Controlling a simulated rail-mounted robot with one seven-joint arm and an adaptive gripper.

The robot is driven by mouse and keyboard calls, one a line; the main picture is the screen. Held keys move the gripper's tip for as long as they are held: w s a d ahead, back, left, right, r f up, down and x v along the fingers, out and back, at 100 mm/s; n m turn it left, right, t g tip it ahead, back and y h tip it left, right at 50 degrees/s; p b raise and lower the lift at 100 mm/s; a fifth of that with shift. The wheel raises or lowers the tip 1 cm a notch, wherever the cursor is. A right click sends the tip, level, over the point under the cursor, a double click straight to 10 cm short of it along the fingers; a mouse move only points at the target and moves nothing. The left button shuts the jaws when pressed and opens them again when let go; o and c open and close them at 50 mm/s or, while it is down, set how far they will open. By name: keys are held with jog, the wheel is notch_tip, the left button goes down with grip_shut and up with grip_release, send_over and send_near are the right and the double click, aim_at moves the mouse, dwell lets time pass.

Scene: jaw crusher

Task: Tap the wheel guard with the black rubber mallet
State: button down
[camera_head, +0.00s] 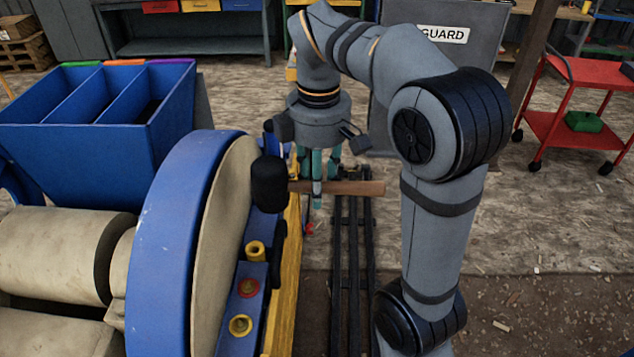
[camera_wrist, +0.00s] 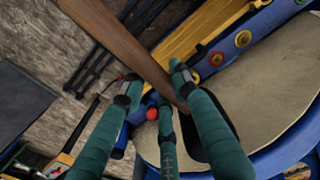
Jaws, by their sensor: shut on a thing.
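My gripper (camera_head: 317,188) has teal fingers and is shut on the wooden handle of the black rubber mallet (camera_head: 268,184). The handle lies roughly level, its free end pointing right, and the black head is at the left beside the wheel's tan face. I cannot tell whether the head touches the wheel. A blue curved rim (camera_head: 160,230) covers the wheel's edge. At the back, a grey panel (camera_head: 480,65) bears a label; only "GUARD" shows past my arm. In the wrist view, the handle (camera_wrist: 122,42) crosses the fingers, and a finger partly hides the black head.
A blue three-part bin (camera_head: 95,150) stands behind the wheel at left. A yellow beam (camera_head: 287,280) and dark rails (camera_head: 352,260) run below my gripper. Red and yellow round fittings (camera_head: 247,287) line the blue bar. A red cart (camera_head: 575,120) stands at right. Open floor lies between.

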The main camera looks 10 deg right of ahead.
notch_tip(320, 180, down, 13)
jog(key=b, duration=1.1)
notch_tip(320, 180, up, 6)
jog(key=p, duration=0.6)
jog(key=shift+w, duration=0.1)
